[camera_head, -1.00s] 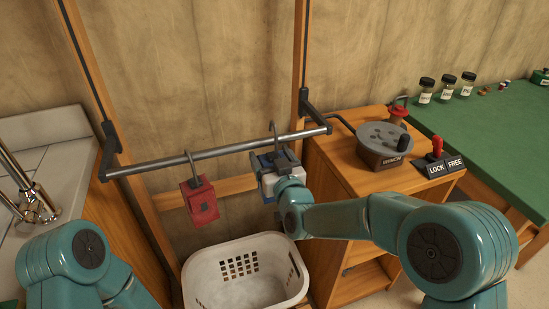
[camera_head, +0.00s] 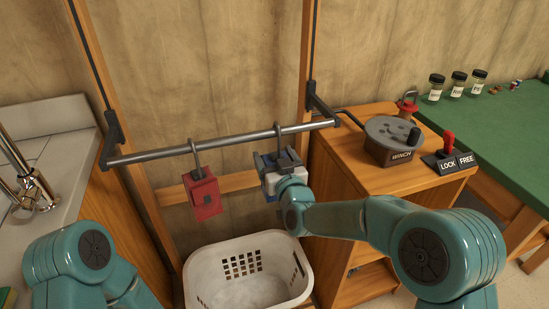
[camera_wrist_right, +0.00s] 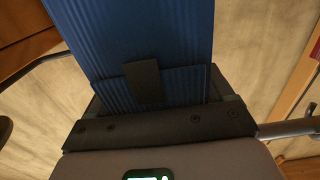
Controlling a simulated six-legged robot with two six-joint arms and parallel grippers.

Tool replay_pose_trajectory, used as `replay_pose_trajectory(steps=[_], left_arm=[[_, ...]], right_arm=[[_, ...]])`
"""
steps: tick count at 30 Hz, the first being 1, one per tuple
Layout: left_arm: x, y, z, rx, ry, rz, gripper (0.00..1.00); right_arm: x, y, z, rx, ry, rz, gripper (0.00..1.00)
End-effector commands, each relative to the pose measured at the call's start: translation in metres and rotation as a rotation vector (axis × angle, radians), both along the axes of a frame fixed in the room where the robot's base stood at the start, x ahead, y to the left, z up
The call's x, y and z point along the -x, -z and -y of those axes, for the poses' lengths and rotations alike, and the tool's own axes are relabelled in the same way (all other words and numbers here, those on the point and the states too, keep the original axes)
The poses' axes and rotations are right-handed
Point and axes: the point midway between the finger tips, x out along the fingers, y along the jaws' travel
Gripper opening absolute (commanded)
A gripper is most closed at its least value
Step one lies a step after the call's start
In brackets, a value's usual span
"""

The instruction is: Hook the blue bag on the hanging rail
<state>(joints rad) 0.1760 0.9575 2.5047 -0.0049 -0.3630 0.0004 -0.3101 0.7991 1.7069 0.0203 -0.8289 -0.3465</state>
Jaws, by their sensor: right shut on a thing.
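The hanging rail (camera_head: 215,147) is a grey metal bar running across the front of the wooden frame. My right gripper (camera_head: 277,162) is shut on the blue bag (camera_head: 271,197), just below the rail's right part, and hides most of it in the head view. The bag's dark hook reaches up to the rail, its top slightly above the bar. I cannot tell whether it bears on it. In the right wrist view the ribbed blue bag (camera_wrist_right: 130,35) rises from the jaws (camera_wrist_right: 165,122). My left gripper is out of view; only its arm shows.
A red bag (camera_head: 205,195) hangs from the rail left of the blue one. A white basket (camera_head: 215,290) stands below. Right of the rail is a wooden cabinet (camera_head: 335,180) with a winch (camera_head: 388,155) and a red lock lever (camera_head: 448,145). A sink counter is at left.

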Motion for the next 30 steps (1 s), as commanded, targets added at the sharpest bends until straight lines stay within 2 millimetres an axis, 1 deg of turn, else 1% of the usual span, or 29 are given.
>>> replay_pose_trajectory(steps=[5,6,7,8,15,17,19,23,30], left_arm=[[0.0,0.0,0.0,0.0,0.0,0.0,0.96],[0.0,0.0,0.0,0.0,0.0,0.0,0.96],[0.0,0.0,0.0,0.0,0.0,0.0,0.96],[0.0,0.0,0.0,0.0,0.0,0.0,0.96],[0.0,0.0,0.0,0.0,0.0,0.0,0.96],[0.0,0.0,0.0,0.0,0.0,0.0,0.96],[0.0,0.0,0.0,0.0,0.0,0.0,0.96],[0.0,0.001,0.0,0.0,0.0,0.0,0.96],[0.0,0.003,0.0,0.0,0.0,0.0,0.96]], right_arm=[[0.0,-0.001,0.0,-0.001,0.0,0.002,0.16],[0.0,-0.001,0.0,-0.001,0.0,0.002,0.87],[0.0,-0.001,0.0,-0.001,0.0,0.002,0.97],[0.0,-0.001,0.0,-0.001,0.0,0.002,1.0],[0.001,0.0,0.0,0.0,0.0,-0.001,1.0],[0.005,0.0,0.001,0.001,-0.001,-0.002,1.0],[0.012,0.0,0.004,0.0,0.0,-0.001,1.0],[0.037,0.0,0.012,0.001,-0.001,-0.002,1.0],[0.096,-0.001,0.031,0.0,-0.001,0.0,1.0]])
